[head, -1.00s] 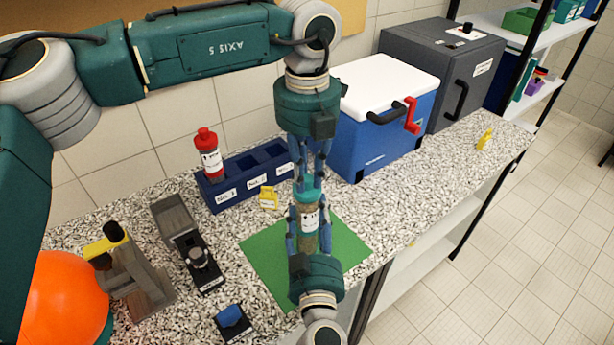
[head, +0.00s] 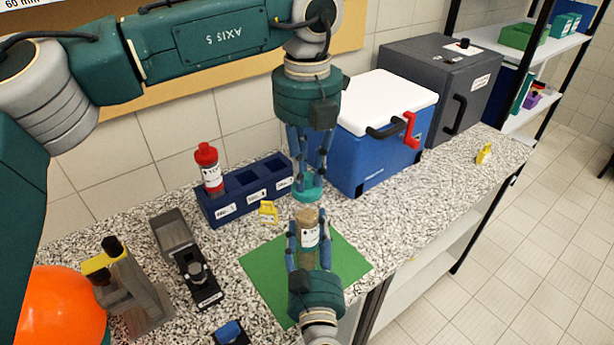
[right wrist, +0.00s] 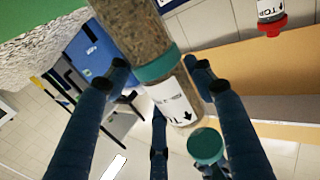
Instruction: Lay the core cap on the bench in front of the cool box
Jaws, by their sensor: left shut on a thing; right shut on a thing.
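The teal core cap (head: 308,189) is held by my left gripper (head: 309,184), which points down above the bench just left of the cool box (head: 378,145). The cool box is blue with a white lid, a black handle and a red latch. My right gripper (head: 309,249) is shut around the brown core tube (head: 308,233), which has a white label and stands upright over the green mat. The cap is apart from the tube's top. In the right wrist view the tube (right wrist: 135,35) and the cap (right wrist: 205,146) show close together, with a gap.
A green mat (head: 263,278) lies under the tube. A yellow tag (head: 268,212) stands before the rack. A dark grey box (head: 431,70) is right of the cool box. Speckled bench (head: 410,205) before the cool box is clear.

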